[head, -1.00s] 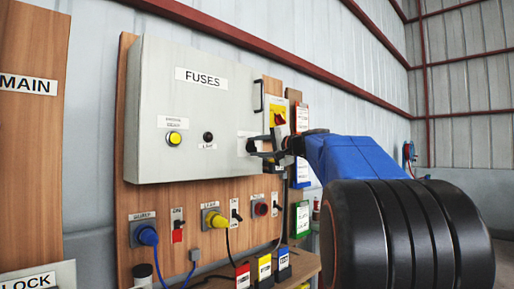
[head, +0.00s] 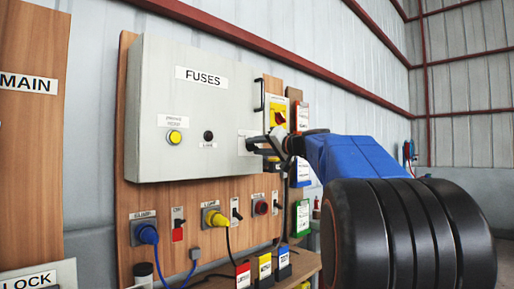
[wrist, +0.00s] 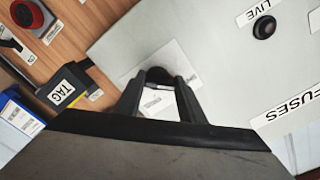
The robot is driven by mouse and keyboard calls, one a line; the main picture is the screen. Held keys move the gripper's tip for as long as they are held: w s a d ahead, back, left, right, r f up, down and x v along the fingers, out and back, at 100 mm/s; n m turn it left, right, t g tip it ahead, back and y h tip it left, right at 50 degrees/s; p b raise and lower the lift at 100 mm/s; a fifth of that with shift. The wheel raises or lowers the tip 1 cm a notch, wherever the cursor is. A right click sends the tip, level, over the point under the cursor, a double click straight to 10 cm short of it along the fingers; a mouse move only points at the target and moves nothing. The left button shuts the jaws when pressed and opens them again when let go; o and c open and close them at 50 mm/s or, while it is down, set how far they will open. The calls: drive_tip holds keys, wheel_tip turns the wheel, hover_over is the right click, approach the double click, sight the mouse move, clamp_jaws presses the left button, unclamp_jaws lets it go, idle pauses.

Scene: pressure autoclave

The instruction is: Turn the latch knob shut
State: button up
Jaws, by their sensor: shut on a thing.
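The latch knob (wrist: 158,75) is small and dark, on a pale plate at the right side of the grey FUSES box door (head: 205,100). In the wrist view it sits between the tips of my gripper (wrist: 160,86), which is shut on it. In the head view my gripper (head: 258,144) reaches the door from the right, its fingers at the plate (head: 243,139); the fingers mostly hide the knob there. The lettering on the plate is too small to read. The door lies flat against the box.
A black door handle (head: 259,95) stands just above my gripper. A yellow and red switch (head: 279,116) is close behind it. Below the box are a blue socket (head: 145,229), a yellow socket (head: 214,218) and small switches. Several coloured tagged items stand on the bench below.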

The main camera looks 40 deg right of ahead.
drive_tip(key=shift+f, duration=0.1)
drive_tip(key=o, duration=1)
drive_tip(key=shift+o, duration=0.2)
drive_tip(key=s+d, duration=0.2)
drive_tip(key=s, duration=1.5)
drive_tip(key=shift+d, duration=0.3)
drive_tip(key=shift+s, duration=0.1)
